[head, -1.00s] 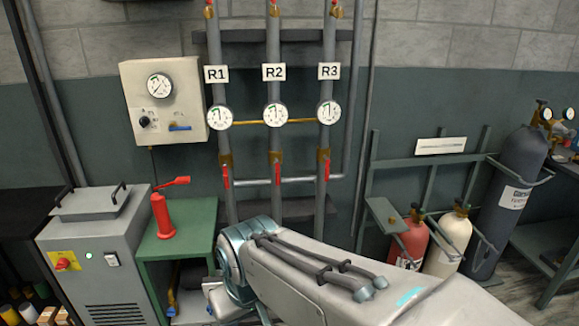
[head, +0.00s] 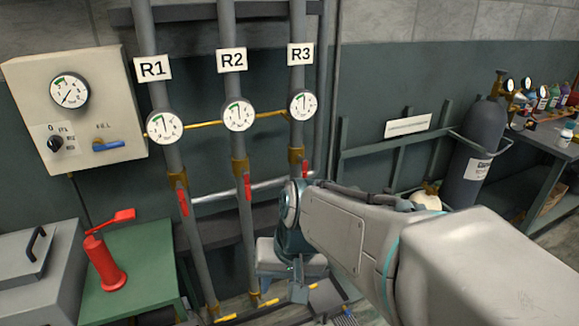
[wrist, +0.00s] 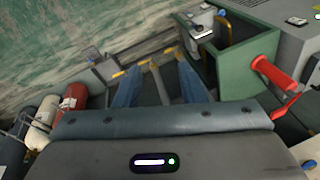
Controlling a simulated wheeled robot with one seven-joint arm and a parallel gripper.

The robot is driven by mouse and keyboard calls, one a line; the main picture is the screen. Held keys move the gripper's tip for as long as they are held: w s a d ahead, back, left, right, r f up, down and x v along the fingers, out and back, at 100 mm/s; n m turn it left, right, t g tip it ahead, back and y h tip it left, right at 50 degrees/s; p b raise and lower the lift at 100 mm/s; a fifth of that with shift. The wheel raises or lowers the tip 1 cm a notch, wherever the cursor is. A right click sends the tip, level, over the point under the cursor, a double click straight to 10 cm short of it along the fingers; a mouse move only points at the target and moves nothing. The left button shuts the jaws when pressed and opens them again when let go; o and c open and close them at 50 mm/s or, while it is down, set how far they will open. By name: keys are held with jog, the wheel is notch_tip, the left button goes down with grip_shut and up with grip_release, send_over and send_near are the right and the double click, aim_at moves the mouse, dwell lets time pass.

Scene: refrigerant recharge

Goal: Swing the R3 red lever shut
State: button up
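The R3 label (head: 300,54) and gauge (head: 302,104) are on the rightmost of three vertical grey pipes. Below the gauge is a brass valve (head: 296,155) with the R3 red lever (head: 305,168); the lever hangs down along the pipe, its lower part close to or behind my arm. My gripper (head: 283,290) is low in front of the pipes, below the lever and apart from it. In the wrist view its two blue fingers (wrist: 158,85) are spread with nothing held between them. The R3 lever is not visible in the wrist view.
The R1 red lever (head: 182,200) and R2 red lever (head: 247,186) hang down to the left. A red hand pump (head: 104,262) stands on a green table (head: 145,255) at left. A grey cylinder (head: 478,140) stands in a rack at right, beside my arm.

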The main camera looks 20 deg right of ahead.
jog(key=w+a+f+m+y+b, duration=0.2)
jog(key=w+f+m+y, duration=0.1)
jog(key=w+m+y, duration=0.3)
jog(key=m+t+h+b, duration=0.45)
jog(key=m+t, duration=1.15)
jog(key=m, duration=0.9)
send_near(304, 173)
notch_tip(304, 173, down, 2)
jog(key=s+d, duration=0.2)
jog(key=shift+y, duration=0.25)
jog(key=x, duration=0.8)
jog(key=p+x, duration=0.1)
jog(key=x, duration=0.4)
jog(key=shift+a+f, duration=0.25)
jog(key=shift+f, duration=0.1)
grip_shut()
